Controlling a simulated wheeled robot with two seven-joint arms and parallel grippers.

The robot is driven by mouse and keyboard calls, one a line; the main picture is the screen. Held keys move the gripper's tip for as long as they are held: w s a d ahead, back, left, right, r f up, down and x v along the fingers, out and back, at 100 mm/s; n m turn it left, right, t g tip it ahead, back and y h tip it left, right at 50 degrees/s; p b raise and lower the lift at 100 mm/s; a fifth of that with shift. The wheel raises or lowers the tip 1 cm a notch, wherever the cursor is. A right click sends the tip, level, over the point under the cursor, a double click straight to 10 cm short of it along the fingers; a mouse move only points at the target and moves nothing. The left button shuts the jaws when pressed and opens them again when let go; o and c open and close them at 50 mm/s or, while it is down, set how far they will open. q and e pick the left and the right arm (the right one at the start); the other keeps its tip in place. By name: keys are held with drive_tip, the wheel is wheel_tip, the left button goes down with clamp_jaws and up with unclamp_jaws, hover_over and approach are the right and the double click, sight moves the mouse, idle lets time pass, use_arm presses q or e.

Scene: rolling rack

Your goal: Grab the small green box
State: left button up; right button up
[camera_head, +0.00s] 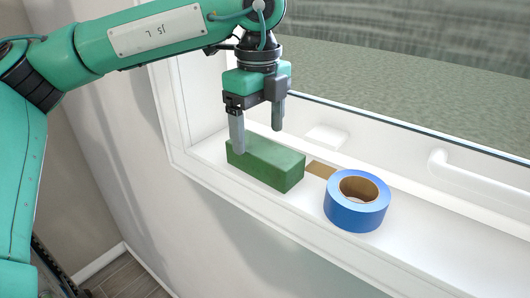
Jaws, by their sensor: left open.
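The small green box (266,164) lies on the white window sill, left of a roll of blue tape. My left gripper (257,141) is open above the box's left part, pointing down. One finger is in front of the box's near left side; the other is toward its far side, its tip above or behind the box. I cannot tell whether either finger touches the box. My right gripper is not in the picture.
The blue tape roll (357,202) lies flat on the sill (423,255) close to the box's right end. A flat brown piece (321,170) lies between them. The window frame (172,105) rises at the left. A white handle (440,160) shows at the right.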

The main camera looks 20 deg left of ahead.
sight(262, 146)
use_arm(q)
drive_tip(key=shift+s+d+f+p, duration=0.1)
drive_tip(key=shift+d+f+p, duration=0.1)
drive_tip(key=shift+f+p, duration=0.85)
wheel_tip(262, 146, down, 3)
drive_tip(key=shift+r+p, duration=0.15)
drive_tip(key=shift+p, duration=0.65)
drive_tip(key=shift+f, duration=0.25)
drive_tip(key=shift+r, duration=0.1)
drive_tip(key=c, duration=1.2)
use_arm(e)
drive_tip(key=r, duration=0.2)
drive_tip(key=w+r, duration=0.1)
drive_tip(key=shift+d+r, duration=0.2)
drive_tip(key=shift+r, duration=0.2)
